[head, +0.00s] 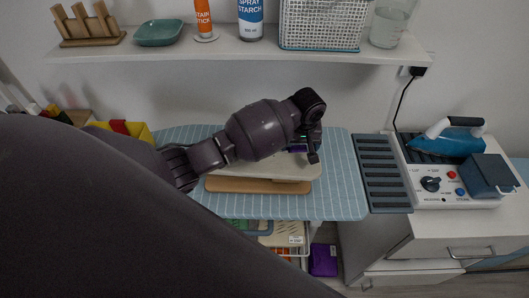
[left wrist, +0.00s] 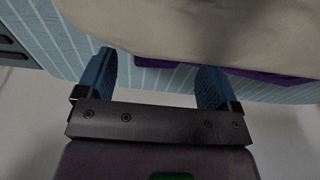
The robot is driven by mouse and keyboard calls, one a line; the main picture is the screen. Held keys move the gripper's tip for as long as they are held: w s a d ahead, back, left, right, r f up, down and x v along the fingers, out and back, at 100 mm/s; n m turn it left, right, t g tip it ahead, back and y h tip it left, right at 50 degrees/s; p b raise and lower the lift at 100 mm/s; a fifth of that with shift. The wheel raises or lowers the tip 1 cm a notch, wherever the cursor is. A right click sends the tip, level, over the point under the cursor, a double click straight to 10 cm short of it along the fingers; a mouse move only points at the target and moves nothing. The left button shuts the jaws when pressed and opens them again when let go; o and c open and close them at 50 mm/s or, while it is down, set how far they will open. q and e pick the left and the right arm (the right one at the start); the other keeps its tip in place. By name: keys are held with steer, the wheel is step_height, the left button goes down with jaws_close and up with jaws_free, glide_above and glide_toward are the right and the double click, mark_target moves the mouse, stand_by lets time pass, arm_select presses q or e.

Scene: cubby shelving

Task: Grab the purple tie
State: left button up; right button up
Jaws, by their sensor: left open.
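The purple tie shows in the left wrist view as a purple strip (left wrist: 265,76) beneath the edge of a beige padded board (left wrist: 200,25). In the head view a small purple patch (head: 297,149) shows beside my left gripper (head: 309,148), over the small padded board (head: 285,170); most of it is hidden by my arm. In the left wrist view the two blue-padded fingers of my left gripper (left wrist: 157,80) are apart. Part of the purple strip shows between them near the fingertips; I cannot tell whether they touch it. My right gripper is not in view.
The boards stand on a blue striped ironing board (head: 340,195) with a dark slatted rest (head: 385,175). An iron (head: 450,138) sits on a station at right. A shelf (head: 240,48) with bottles and a basket (head: 322,25) runs behind. A purple box (head: 323,260) is below.

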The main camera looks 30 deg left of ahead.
arm_select(q)
steer(key=shift+w+f, duration=0.15)
steer(key=shift+f, duration=1.05)
steer(key=shift+c, duration=0.3)
steer(key=c, duration=1)
steer(key=shift+o, duration=0.2)
steer(key=shift+r, duration=0.1)
